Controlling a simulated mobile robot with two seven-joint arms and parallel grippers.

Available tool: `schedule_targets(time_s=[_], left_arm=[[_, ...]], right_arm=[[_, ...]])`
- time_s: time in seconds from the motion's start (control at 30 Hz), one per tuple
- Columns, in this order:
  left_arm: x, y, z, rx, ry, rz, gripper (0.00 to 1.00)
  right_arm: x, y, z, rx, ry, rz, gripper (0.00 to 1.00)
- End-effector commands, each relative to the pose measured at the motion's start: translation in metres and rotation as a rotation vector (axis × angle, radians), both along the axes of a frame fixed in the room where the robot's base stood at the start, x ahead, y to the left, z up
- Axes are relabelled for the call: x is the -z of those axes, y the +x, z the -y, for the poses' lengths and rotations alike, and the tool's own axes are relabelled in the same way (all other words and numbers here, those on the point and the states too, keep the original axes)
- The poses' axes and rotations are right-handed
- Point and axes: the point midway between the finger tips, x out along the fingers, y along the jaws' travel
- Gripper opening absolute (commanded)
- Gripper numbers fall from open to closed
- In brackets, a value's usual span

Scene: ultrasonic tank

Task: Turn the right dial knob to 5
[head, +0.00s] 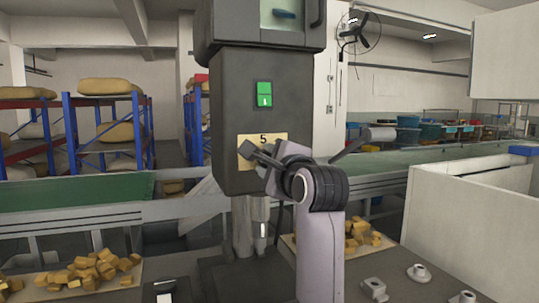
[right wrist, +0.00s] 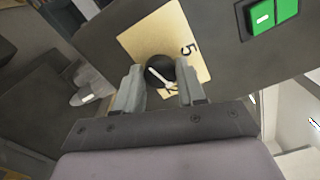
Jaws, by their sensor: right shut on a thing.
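The right dial knob (right wrist: 158,66) is black with a pale pointer line, set on a yellow plate (right wrist: 137,38) in the right wrist view. The plate carries a 5, and part of another mark shows below the knob. The pointer line lies slanted and is not aimed at the 5; I cannot tell which end is its tip. My right gripper (right wrist: 159,90) is shut on the knob, with one finger on each side. In the head view the plate (head: 278,138) shows its 5 at the top, and my right gripper (head: 251,152) covers the knob. My left gripper is out of view.
The plate sits on a dark machine housing (head: 222,110), below a green switch (head: 264,95). A green conveyor (head: 410,160) runs behind. Trays of yellow blocks (head: 95,270) stand low at left and beside my arm. A white partition (head: 465,230) stands at right.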

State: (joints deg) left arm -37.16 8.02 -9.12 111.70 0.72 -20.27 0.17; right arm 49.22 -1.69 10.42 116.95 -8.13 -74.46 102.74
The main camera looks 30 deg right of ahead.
Motion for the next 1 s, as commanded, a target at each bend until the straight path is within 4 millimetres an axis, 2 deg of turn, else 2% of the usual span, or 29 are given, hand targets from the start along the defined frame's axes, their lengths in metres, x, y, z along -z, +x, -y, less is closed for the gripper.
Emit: schedule_targets(time_s=[0.1,0.4,1.0], left_arm=[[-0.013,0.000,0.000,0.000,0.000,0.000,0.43],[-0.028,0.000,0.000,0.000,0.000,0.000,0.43],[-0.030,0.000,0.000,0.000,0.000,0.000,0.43]], right_arm=[[-0.002,0.000,0.000,0.001,-0.106,-0.030,0.09],[0.000,0.000,0.000,0.001,-0.384,-0.096,0.09],[0.003,0.000,0.001,0.001,-0.936,-0.227,0.09]])
